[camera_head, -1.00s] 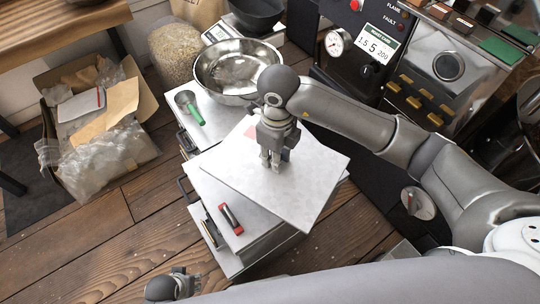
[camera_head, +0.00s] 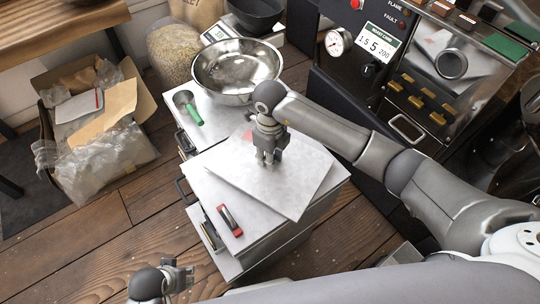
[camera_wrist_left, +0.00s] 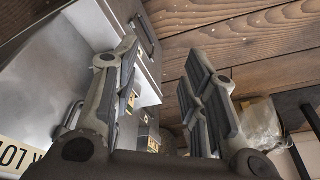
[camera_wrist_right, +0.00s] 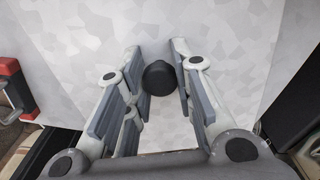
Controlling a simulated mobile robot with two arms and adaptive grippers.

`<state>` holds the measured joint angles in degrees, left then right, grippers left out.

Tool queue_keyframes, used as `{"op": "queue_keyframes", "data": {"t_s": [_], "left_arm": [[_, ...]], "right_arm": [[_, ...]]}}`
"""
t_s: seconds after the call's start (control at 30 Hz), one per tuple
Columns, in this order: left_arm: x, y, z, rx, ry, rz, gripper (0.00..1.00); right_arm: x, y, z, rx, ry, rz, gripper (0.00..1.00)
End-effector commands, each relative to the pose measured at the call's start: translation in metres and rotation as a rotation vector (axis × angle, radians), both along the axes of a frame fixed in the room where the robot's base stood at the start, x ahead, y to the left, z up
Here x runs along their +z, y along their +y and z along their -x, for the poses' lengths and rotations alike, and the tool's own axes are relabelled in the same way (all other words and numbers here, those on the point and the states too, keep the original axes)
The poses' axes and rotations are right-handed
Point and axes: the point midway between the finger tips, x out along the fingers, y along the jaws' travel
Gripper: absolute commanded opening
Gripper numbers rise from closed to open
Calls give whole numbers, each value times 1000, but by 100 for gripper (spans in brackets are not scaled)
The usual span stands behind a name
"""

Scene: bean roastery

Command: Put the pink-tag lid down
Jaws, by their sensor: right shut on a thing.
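The lid (camera_head: 290,190) is a flat pale-grey square plate with a pink tag (camera_head: 247,136) near its far edge. It lies level over the cabinet top (camera_head: 205,190); I cannot tell whether it touches it. My right gripper (camera_head: 269,160) points down at the lid's middle. In the right wrist view, its fingers (camera_wrist_right: 160,72) are on either side of a round black knob (camera_wrist_right: 159,78) on the lid (camera_wrist_right: 240,35), shut on it. My left gripper (camera_head: 188,276) is low in the head view, away from the lid. Its fingers (camera_wrist_left: 165,75) are apart and empty.
A red-handled tool (camera_head: 230,219) lies on the cabinet's near left part. Behind the lid are a green-handled scoop (camera_head: 190,110) and a steel bowl (camera_head: 237,68). The roaster panel (camera_head: 430,70) stands at the back right. A cardboard box (camera_head: 95,130) is on the floor at left.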

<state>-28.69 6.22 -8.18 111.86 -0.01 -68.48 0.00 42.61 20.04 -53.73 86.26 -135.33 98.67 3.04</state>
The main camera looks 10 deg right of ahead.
Motion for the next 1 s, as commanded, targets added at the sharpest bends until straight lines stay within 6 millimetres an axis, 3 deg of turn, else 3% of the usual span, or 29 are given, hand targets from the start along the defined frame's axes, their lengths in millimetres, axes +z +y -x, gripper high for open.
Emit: {"op": "queue_keyframes", "data": {"t_s": [0.23,0.27,0.4,0.83,1.0], "left_arm": [[5,0,-1,0,-6,1,40],[6,-1,-2,0,-8,1,40],[6,-1,-2,0,-8,1,40],[6,-1,-1,0,-7,1,40],[-17,1,3,-1,12,-2,40]], "right_arm": [[-2,0,0,0,-1,0,0],[-1,0,0,-1,0,0,27],[-1,0,0,-1,0,0,45],[2,0,0,-1,0,0,45],[36,0,-2,1,-6,0,45]]}}
